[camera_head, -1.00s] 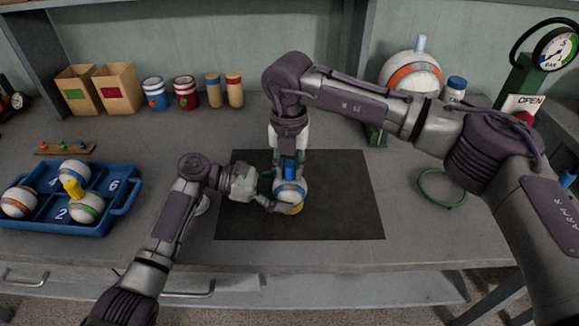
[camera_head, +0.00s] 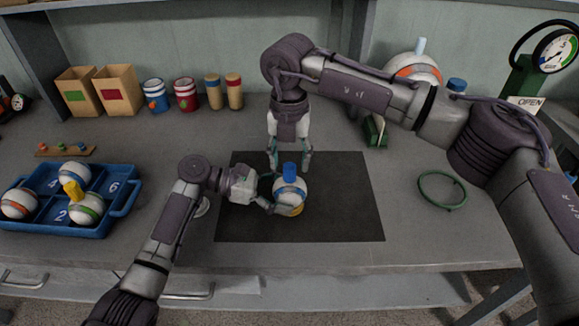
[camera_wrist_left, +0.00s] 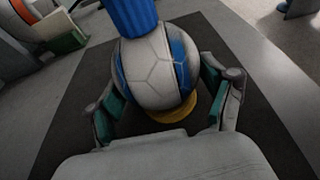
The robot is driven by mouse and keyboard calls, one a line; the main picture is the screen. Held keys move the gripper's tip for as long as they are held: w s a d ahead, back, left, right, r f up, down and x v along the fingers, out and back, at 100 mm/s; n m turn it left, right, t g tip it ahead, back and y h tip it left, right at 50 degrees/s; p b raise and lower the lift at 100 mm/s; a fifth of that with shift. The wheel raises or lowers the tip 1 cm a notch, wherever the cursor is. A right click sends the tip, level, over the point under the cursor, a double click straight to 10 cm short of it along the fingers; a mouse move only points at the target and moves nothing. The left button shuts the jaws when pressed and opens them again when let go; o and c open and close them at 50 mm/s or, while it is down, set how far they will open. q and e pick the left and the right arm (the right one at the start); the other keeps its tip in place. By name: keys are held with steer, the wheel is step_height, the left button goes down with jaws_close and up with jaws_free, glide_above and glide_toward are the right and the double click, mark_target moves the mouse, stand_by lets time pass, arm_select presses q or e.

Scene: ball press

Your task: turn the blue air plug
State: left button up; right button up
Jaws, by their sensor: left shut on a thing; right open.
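A white ball with a blue band (camera_head: 291,196) sits on an orange-yellow ring on the black mat (camera_head: 345,215). The blue air plug (camera_head: 289,172) stands upright on top of the ball; it also shows at the top of the left wrist view (camera_wrist_left: 130,15). My left gripper (camera_head: 270,197) is shut on the ball from the left, with a finger on each side of it in the left wrist view (camera_wrist_left: 165,115).
A blue tray (camera_head: 118,215) with numbered compartments and several balls stands at the left. A green ring (camera_head: 442,190) lies right of the mat. Boxes, cups and shakers line the back wall. A green stand with a gauge (camera_head: 555,51) is at the right.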

mark_target(289, 167)
step_height(289, 167, up, 9)
steer(key=shift+f, duration=0.1)
stand_by(0.4)
arm_select(q)
steer(key=o, duration=0.8)
